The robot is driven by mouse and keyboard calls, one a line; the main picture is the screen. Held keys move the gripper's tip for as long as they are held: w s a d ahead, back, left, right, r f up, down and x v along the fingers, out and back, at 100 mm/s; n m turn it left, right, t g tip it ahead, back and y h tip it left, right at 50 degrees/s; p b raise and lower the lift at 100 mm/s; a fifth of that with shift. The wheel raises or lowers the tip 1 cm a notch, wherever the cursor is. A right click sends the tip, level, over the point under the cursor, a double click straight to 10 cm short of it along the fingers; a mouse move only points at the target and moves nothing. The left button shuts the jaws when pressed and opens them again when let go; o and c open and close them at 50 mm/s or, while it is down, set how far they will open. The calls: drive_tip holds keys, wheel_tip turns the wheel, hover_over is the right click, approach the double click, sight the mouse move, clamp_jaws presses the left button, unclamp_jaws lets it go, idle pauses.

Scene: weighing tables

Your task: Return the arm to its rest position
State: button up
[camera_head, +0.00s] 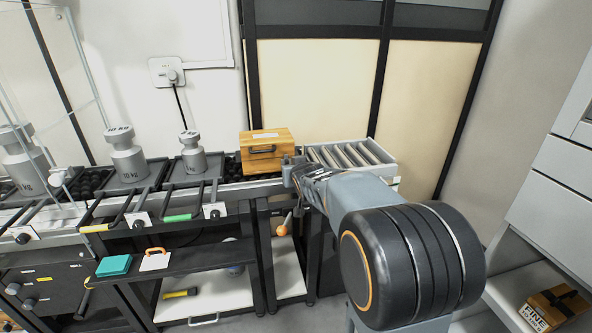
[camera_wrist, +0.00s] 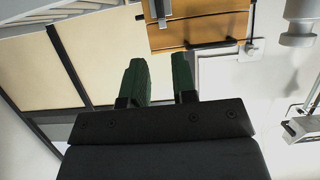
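My arm reaches from the lower right toward the weighing tables in the head view. My gripper (camera_head: 294,172) is beside the right front corner of a wooden box (camera_head: 266,152) with a dark handle. In the wrist view its two green fingers (camera_wrist: 160,82) stand apart with nothing between them. The wooden box (camera_wrist: 208,26) lies past the fingertips in that view. From these views I cannot tell whether a finger touches the box.
A grey roller tray (camera_head: 350,155) is right of the box. Metal weights (camera_head: 127,160) stand on the tables at left. A lower shelf (camera_head: 185,262) holds a teal block (camera_head: 114,265). Another box marked FINE (camera_head: 553,306) sits in a cabinet at lower right.

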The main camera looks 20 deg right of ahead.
idle(0.4)
drive_tip(key=s+a+r+g+y+p, duration=0.1)
drive_tip(key=s+a+r+g+p, duration=0.2)
drive_tip(key=s+r+p, duration=0.3)
drive_tip(key=s+a+r+n+g+y+p, duration=0.1)
drive_tip(key=s+a+r+g+p, duration=0.2)
drive_tip(key=s+p, duration=0.9)
drive_tip(key=s+a+r+n+g+y+p, duration=0.1)
drive_tip(key=s+a+r+g+p, duration=0.2)
drive_tip(key=s+r+p, duration=0.6)
wheel_tip(320, 180, up, 2)
drive_tip(key=a+p, duration=0.2)
drive_tip(key=shift+s+a+r+g, duration=0.2)
drive_tip(key=shift+a+r+g, duration=0.1)
drive_tip(key=shift+a, duration=0.1)
